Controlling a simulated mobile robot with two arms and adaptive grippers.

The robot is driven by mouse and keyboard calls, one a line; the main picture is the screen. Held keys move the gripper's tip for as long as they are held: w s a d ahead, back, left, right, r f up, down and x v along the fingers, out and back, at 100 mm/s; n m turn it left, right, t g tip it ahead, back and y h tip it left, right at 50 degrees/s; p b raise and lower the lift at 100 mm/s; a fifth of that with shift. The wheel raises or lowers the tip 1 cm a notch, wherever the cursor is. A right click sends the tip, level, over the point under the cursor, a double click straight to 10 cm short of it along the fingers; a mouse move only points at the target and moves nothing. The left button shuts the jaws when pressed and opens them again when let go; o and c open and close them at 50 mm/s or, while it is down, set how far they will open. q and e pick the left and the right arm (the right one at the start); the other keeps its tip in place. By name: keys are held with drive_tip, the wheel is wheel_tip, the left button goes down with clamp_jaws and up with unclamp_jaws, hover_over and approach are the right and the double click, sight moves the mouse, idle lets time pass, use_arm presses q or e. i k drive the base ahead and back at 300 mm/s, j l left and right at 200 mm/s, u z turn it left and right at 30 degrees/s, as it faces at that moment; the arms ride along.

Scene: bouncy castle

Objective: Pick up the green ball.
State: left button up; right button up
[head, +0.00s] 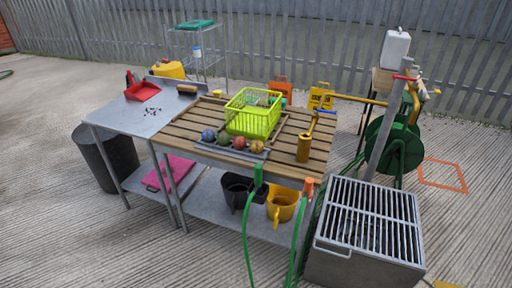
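Several small balls sit in a row in a dark shallow tray (232,153) at the front of a wooden slatted table. A ball that looks dull green (223,138) is second from the left, between a bluish ball (208,136) and a reddish ball (239,143). The rightmost ball (257,147) looks orange-brown or olive; its exact colour is hard to tell at this size. Neither of my grippers is in view.
A lime-green basket (252,118) stands right behind the balls. A brass-coloured cylinder (304,148) stands to their right. A green hose (247,225) hangs at the table front. A metal grated basin (368,220) stands front right. Concrete floor is open at front left.

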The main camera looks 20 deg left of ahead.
sight(223, 139)
drive_tip(key=i+l, duration=0.3)
drive_tip(key=l, duration=0.15)
drive_tip(key=i+l, duration=0.35)
drive_tip(key=i+j+u, duration=0.15)
drive_tip(key=j, duration=0.2)
drive_tip(key=j+u, duration=0.15)
drive_tip(key=j, duration=0.2)
